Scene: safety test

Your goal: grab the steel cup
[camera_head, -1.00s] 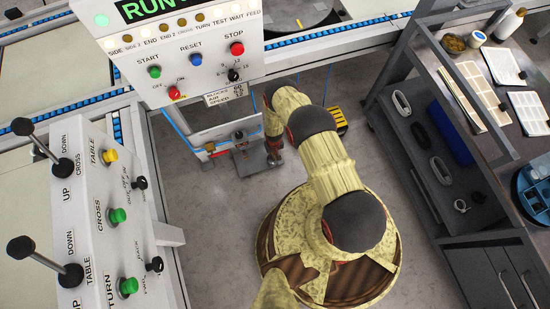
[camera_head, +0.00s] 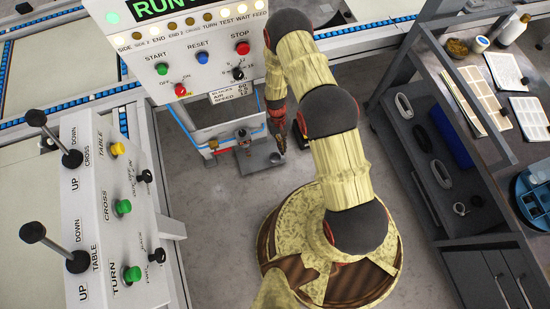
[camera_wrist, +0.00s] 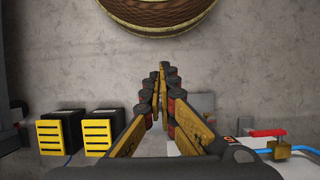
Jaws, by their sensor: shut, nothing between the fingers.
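My gripper (camera_head: 281,148) hangs low beside the control panel, over a grey metal plate (camera_head: 255,166) near the floor, well to the left of that shelf. In the wrist view my gripper (camera_wrist: 160,72) has its fingers together with nothing between them. No cup can be made out in the wrist view.
The control panel (camera_head: 185,70) stands close left of my arm. A lever console (camera_head: 95,210) is at the left. A dark workbench (camera_head: 505,145) is at the right. Black boxes with yellow slats (camera_wrist: 97,135) and a red-handled valve (camera_wrist: 268,133) flank my gripper. Floor between is clear.

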